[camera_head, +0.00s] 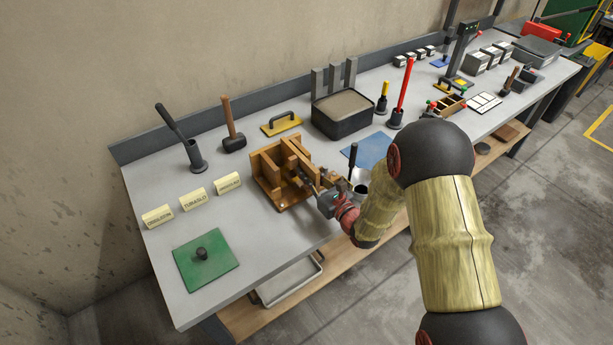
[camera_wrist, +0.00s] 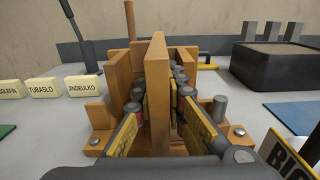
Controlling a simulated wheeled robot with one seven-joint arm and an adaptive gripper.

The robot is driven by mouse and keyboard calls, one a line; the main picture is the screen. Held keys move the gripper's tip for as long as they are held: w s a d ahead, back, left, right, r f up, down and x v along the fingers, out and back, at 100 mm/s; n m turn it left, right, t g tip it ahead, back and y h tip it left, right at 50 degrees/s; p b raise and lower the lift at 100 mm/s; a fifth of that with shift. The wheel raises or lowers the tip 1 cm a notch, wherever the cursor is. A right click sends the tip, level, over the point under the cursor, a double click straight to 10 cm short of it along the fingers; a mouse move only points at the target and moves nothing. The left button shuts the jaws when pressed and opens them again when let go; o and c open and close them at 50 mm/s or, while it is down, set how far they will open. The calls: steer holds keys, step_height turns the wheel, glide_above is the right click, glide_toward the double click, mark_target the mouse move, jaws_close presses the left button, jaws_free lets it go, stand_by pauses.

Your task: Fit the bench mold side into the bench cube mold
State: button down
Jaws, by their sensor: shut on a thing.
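The bench cube mold (camera_head: 263,172) is an orange-brown wooden frame near the front of the bench, with upright walls and a bolted base; its back and side walls also show in the wrist view (camera_wrist: 118,78). The bench mold side (camera_wrist: 158,75) is an upright wooden plate in the middle of the wrist view. My gripper (camera_wrist: 160,98) is shut on it, with one finger on each face. In the head view my gripper (camera_head: 312,186) reaches in from the right at the mold. The plate stands among the mold's walls; its lower edge is hidden, so I cannot tell if it is seated.
Three name cards (camera_head: 193,200) and a green plate with a knob (camera_head: 205,262) lie to the left. A black box of grey material (camera_head: 342,112) and a blue mat (camera_head: 367,149) lie behind and right.

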steer(key=shift+f, duration=0.25)
steer(key=shift+f+b, duration=0.4)
steer(key=shift+f, duration=0.15)
steer(key=c, duration=2)
jaws_free()
steer(key=shift+o, duration=0.9)
steer(key=shift+r, duration=0.15)
